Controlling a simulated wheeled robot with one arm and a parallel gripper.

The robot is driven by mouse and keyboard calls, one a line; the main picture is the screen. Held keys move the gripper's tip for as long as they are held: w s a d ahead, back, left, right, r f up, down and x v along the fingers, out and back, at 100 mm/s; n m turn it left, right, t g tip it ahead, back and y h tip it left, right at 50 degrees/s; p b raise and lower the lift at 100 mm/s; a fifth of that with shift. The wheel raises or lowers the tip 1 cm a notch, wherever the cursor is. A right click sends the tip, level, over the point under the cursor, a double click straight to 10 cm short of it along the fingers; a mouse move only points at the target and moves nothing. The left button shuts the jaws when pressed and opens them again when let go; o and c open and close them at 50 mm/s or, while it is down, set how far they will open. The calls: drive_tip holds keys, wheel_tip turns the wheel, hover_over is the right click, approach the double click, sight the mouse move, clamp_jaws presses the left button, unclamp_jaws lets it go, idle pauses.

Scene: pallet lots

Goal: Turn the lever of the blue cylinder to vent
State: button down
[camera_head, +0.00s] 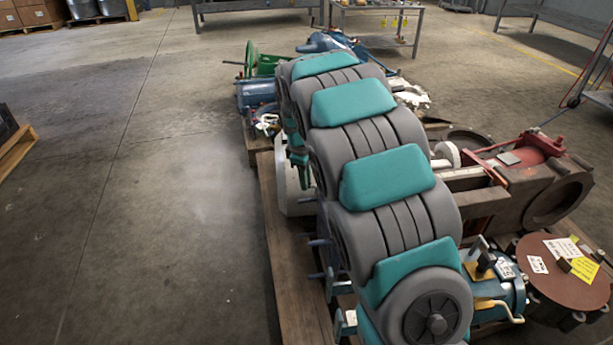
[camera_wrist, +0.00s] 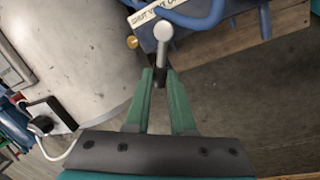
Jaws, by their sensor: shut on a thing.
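In the wrist view, my gripper (camera_wrist: 160,78) has two green fingers closed around the lower, dark end of a lever (camera_wrist: 163,32). The lever has a pale grey rounded head and a short shaft. Beyond it is a blue fitting (camera_wrist: 204,18) with bent tubes. A white label plate (camera_wrist: 146,14) beside the lever head carries printed words, apparently including "SHUT" and "VENT"; the rest is hard to read. In the head view, my arm hides most of the work area, and I cannot tell the lever there. A blue cylinder (camera_head: 256,94) lies at the pallet's far left.
A large whitish rounded body (camera_wrist: 75,55) stands left of my fingers, with a small brass knob (camera_wrist: 131,42) near the label. The wooden pallet (camera_head: 283,250) also holds a red-and-brown machine (camera_head: 530,165) and a brown round flange (camera_head: 560,268). Open floor (camera_head: 150,200) lies left.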

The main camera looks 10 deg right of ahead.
drive_tip(key=shift+s+a+n+y+p, duration=0.25)
drive_tip(key=shift+s+n+p, duration=0.4)
drive_tip(key=shift+n, duration=0.9)
drive_tip(key=shift+s+n+y+p, duration=0.45)
drive_tip(key=shift+s+n, duration=0.3)
drive_tip(key=shift+n, duration=0.8)
drive_tip(key=c, duration=0.8)
unclamp_jaws()
drive_tip(key=shift+o, duration=0.2)
wheel_tip(320, 180, up, 8)
drive_tip(key=s, duration=0.1)
drive_tip(key=shift+s+f, duration=0.2)
